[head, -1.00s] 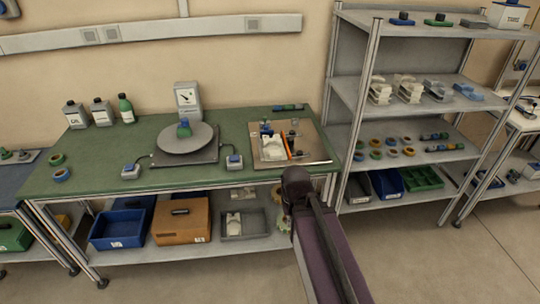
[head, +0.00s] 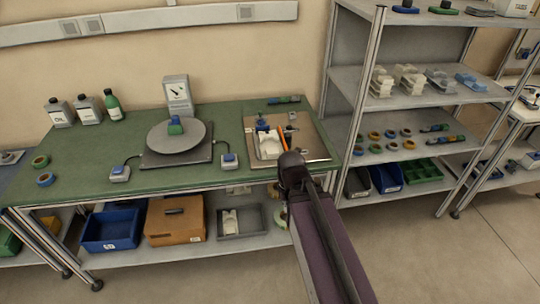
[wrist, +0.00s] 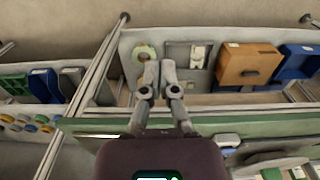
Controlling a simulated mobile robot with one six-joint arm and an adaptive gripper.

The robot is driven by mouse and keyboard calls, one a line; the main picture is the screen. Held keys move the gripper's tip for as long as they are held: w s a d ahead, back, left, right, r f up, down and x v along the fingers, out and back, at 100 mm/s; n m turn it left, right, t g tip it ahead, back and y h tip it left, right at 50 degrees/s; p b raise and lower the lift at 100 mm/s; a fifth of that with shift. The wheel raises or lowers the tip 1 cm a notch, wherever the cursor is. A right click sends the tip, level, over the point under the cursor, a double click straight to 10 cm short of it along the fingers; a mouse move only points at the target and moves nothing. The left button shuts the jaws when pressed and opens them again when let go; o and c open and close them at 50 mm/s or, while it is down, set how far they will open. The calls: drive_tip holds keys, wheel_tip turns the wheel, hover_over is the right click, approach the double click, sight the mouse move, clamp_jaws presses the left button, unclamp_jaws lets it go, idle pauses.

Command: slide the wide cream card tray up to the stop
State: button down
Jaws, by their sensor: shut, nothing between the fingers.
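A cream, tray-like piece (head: 268,146) lies on the beige board (head: 316,146) at the right end of the green bench; it looks like the card tray, but is too small to be sure. An orange strip (head: 284,138) lies along its right side. I cannot make out the stop. My gripper (wrist: 158,88) is shut and empty in the wrist view, its two fingertips close together, in front of the bench and its lower shelf. In the head view my arm's dark end covers the board's front edge and hides the fingers.
A turntable (head: 176,138) with a dial box behind stands mid-bench. Bottles (head: 88,110) stand at the back left, tape rolls (head: 45,180) at the left. Bins and a brown box (head: 175,222) fill the lower shelf. A shelf rack (head: 350,130) stands close on the right.

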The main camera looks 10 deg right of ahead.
drive_tip(key=shift+d, duration=0.5)
drive_tip(key=t+p, duration=0.3)
drive_tip(key=p, duration=0.3)
approach(272, 160)
drive_tip(key=s+r, duration=0.3)
drive_tip(key=s, duration=0.2)
drive_tip(key=shift+s+a+m, duration=0.1)
drive_tip(key=shift+a+m, duration=0.15)
drive_tip(key=shift+m, duration=0.15)
drive_tip(key=shift+f, duration=0.2)
drive_tip(key=b+x, duration=1)
drive_tip(key=shift+d+r, duration=0.1)
drive_tip(key=shift+w+d+r, duration=0.1)
drive_tip(key=shift+w, duration=2.05)
drive_tip(key=shift+w, duration=0.1)
